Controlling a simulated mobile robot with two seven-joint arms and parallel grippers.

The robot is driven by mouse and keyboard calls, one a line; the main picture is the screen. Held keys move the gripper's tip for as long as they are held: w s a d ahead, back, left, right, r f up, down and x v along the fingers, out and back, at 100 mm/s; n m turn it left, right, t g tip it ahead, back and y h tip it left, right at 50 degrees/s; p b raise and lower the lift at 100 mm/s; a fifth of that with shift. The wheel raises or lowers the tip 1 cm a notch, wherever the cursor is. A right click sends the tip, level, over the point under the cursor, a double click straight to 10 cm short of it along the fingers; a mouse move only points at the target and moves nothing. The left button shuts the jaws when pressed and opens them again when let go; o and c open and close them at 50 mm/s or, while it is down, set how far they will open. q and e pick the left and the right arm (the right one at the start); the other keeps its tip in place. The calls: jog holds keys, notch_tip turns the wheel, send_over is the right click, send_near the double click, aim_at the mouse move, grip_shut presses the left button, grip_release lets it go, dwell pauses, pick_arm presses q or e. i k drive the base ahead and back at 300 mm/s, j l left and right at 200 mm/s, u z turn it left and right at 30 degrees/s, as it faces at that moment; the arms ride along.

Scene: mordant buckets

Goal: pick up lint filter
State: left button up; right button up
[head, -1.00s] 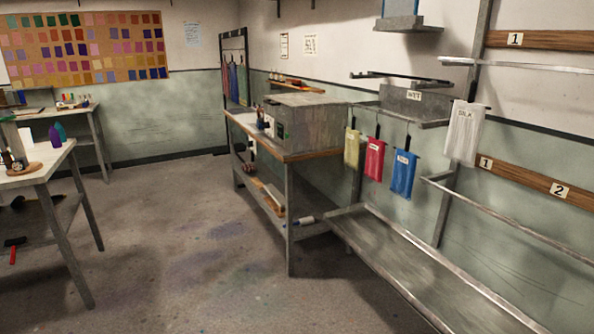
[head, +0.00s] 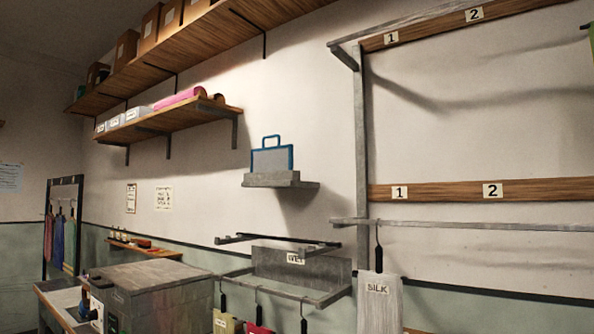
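A flat grey panel with a blue frame and a blue loop handle on top (head: 272,158), which looks like the lint filter, stands upright in a grey wall bracket (head: 290,182). Its lower edge is hidden by the bracket's front. Neither of my grippers shows in the head view.
Below the bracket are a dark rail (head: 272,239) and a grey rack labelled WET (head: 318,270) with tags hanging from it. A SILK cloth (head: 379,303) hangs to the right. A grey metal box (head: 150,296) stands lower left. Shelves (head: 165,118) hang upper left.

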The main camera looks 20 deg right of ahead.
aim_at(280, 157)
jog(key=i+j+z, duration=0.15)
jog(key=i+z, duration=0.25)
jog(key=i+j+z, duration=0.4)
jog(key=l, duration=0.1)
